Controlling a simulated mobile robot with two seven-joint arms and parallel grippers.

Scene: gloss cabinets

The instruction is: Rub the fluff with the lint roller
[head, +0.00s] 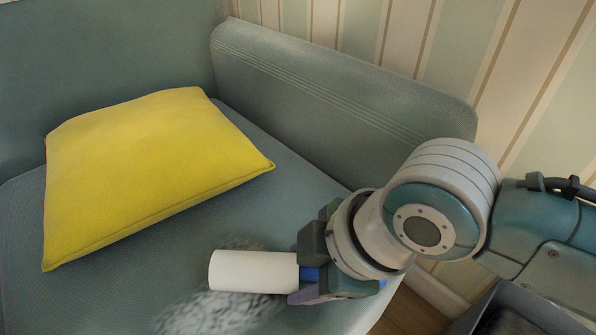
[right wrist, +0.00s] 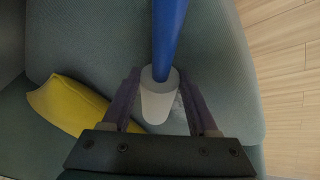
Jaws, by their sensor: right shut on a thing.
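The lint roller has a white cylinder (head: 252,271) and a blue handle (right wrist: 168,35). My right gripper (head: 306,278) is shut on the lint roller near the blue handle and holds it roughly level over the sofa seat. Grey-white fluff (head: 215,312) lies on the seat in front of the cylinder, and a little shows behind it. The cylinder covers the middle of the fluff; I cannot tell whether it touches it. In the right wrist view the white cylinder (right wrist: 158,103) shows between the gripper's fingers. My left gripper is not in view.
The fluff is on a grey-green sofa seat (head: 300,205). A yellow cushion (head: 145,165) lies on the seat behind and left of the roller. The sofa's armrest (head: 340,90) rises at the back right. Wooden floor (right wrist: 285,85) lies beyond the seat edge.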

